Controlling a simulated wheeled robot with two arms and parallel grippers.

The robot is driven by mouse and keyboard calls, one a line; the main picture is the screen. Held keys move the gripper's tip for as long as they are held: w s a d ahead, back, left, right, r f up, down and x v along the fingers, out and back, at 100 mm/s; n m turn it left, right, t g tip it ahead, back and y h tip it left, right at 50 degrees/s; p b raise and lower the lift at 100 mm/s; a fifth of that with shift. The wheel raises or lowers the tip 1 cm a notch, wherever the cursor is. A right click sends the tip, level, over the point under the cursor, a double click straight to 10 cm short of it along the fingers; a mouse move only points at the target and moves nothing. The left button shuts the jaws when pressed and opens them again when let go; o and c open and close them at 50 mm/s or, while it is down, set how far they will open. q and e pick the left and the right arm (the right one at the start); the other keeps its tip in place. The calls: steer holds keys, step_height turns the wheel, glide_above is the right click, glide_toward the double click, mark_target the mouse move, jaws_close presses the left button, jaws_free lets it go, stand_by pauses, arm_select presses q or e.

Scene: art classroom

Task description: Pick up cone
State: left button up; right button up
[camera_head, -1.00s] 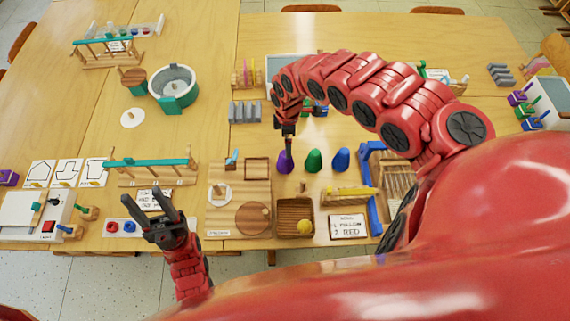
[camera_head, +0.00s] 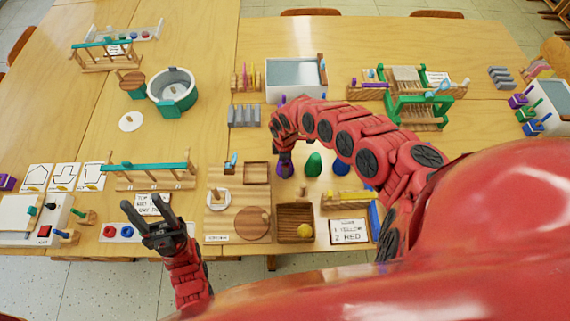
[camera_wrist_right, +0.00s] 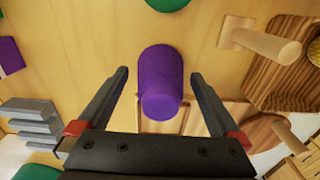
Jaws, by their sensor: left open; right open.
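Three cone-like pieces stand in a row on the table: a purple cone (camera_head: 285,170), a green cone (camera_head: 313,164) and a blue cone (camera_head: 340,168), which my right arm partly hides. My right gripper (camera_head: 286,150) is over the purple cone. In the right wrist view, the purple cone (camera_wrist_right: 160,88) lies between the two open fingers of my right gripper (camera_wrist_right: 160,76), with a gap on each side. Part of the green cone (camera_wrist_right: 167,4) shows at the top edge there. My left gripper (camera_head: 144,205) is open and empty at the table's front edge.
In front of the cones are a wooden board (camera_head: 217,222) with a disc, a wooden tray (camera_head: 294,237) with a yellow ball, and a sign card (camera_head: 349,231). Grey ridged blocks (camera_head: 243,116) stand behind left. A blue-grey tray (camera_head: 294,94) stands behind.

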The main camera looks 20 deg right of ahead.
steer(key=shift+f, duration=0.1)
steer(key=c, duration=1.5)
steer(key=shift+c, duration=0.2)
steer(key=shift+r, duration=0.5)
step_height(320, 180, up, 6)
steer(key=shift+d+r+b, duration=0.15)
steer(key=shift+r+b, duration=0.05)
steer(key=shift+b, duration=0.2)
steer(key=shift+r+p, duration=0.65)
steer(key=shift+r, duration=0.7)
